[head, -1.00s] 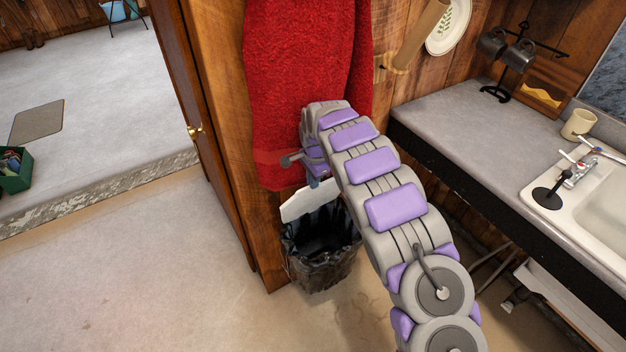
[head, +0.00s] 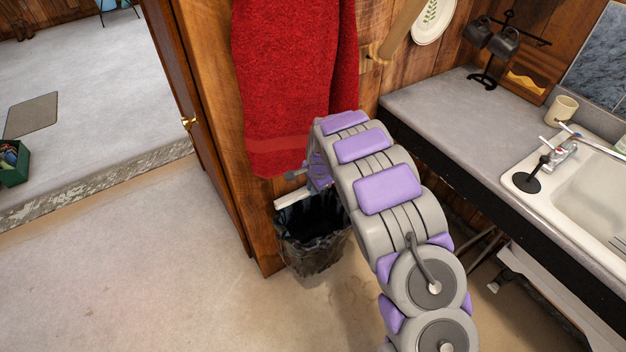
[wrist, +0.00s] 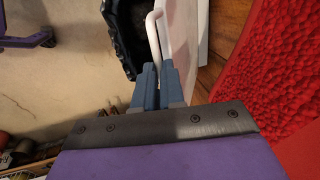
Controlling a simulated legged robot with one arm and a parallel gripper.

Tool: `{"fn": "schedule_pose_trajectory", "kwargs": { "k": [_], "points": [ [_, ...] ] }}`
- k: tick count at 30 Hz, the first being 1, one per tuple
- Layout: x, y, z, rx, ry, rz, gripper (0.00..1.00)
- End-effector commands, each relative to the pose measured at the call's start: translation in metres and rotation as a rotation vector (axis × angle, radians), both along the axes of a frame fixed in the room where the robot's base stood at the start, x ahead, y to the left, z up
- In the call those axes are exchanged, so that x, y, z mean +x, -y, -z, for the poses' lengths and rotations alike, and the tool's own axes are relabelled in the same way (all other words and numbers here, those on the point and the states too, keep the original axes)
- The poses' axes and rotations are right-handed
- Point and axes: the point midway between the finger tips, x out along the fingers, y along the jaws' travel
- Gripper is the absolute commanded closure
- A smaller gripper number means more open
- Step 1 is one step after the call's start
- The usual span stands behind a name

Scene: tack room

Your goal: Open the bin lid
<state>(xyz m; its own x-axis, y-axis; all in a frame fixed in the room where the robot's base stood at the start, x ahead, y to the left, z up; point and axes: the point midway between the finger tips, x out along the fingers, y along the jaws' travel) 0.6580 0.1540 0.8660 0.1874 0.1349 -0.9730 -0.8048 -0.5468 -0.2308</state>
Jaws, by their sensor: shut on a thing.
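The bin (head: 312,262) stands on the floor below the red towel, lined with a black bag. Its pale lid (head: 293,199) is raised at the back, seen nearly edge-on, and the dark opening shows. In the wrist view the lid (wrist: 181,35) stands beside the black liner (wrist: 125,30). The blue-grey fingers of my gripper (wrist: 159,68) are shut on the white lid handle (wrist: 153,30). In the head view my arm hides most of the gripper and part of the lid.
The red towel (head: 290,90) hangs close to my gripper, on the right in the wrist view. A wooden door (head: 200,130) is left of the bin. The counter (head: 440,100) with a sink is at right. Floor in front of the bin is clear.

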Motion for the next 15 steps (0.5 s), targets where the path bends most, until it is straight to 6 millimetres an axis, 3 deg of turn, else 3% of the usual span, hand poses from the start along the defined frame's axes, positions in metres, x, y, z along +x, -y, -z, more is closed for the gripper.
{"fn": "schedule_pose_trajectory", "kwargs": {
  "k": [7, 8, 15],
  "points": [
    [-0.0014, -0.0016, -0.0013, 0.000, 0.000, -0.002, 1.00],
    [-0.0014, -0.0015, -0.0015, 0.000, 0.001, -0.001, 0.90],
    [0.0003, 0.0019, -0.0017, 0.002, 0.001, 0.000, 0.67]
  ]
}}
